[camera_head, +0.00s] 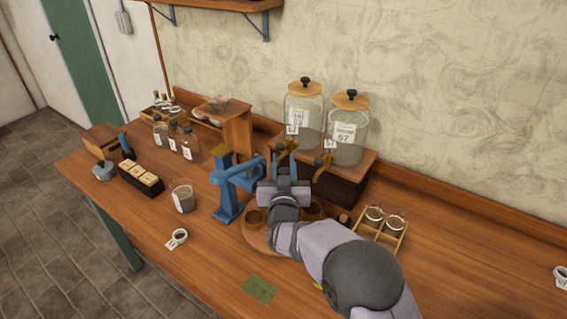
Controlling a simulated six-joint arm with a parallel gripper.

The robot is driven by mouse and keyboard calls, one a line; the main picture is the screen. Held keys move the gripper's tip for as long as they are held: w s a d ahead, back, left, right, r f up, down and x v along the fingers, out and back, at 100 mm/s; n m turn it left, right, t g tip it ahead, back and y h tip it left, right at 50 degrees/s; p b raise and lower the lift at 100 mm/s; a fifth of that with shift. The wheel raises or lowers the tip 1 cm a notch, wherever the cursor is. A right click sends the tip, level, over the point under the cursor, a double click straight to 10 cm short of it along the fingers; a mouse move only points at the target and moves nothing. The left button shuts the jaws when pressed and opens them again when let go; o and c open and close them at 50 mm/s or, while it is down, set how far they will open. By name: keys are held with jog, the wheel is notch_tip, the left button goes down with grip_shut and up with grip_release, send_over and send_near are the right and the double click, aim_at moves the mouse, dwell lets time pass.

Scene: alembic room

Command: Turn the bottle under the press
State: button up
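The blue press (229,200) stands near the middle of the table, its arm reaching right towards my gripper. My gripper (284,172) is just right of the press, in front of the two large jars. Its fingers are small and partly merged with what is behind, so I cannot tell whether they are open or hold anything. I cannot make out a bottle under the press; my gripper and wrist cover much of that spot. Three small labelled bottles, one of them a dark-capped bottle (191,146), stand together at the left back.
A labelled glass jar (183,196) stands left of the press. Two large lidded jars (348,131) stand on a wooden riser (341,189) behind. A crate (400,237) with small glasses is at right. A tape roll (179,236) and green mat (260,289) lie in front.

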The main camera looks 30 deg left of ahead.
grip_shut()
jog(key=shift+m+h, duration=0.3)
jog(key=shift+h, duration=0.1)
jog(key=shift+w+d+m+t+h, duration=0.15)
jog(key=shift+d+m+t+h, duration=0.1)
jog(key=shift+m+t+h, duration=0.35)
jog(key=o, duration=0.7)
grip_release()
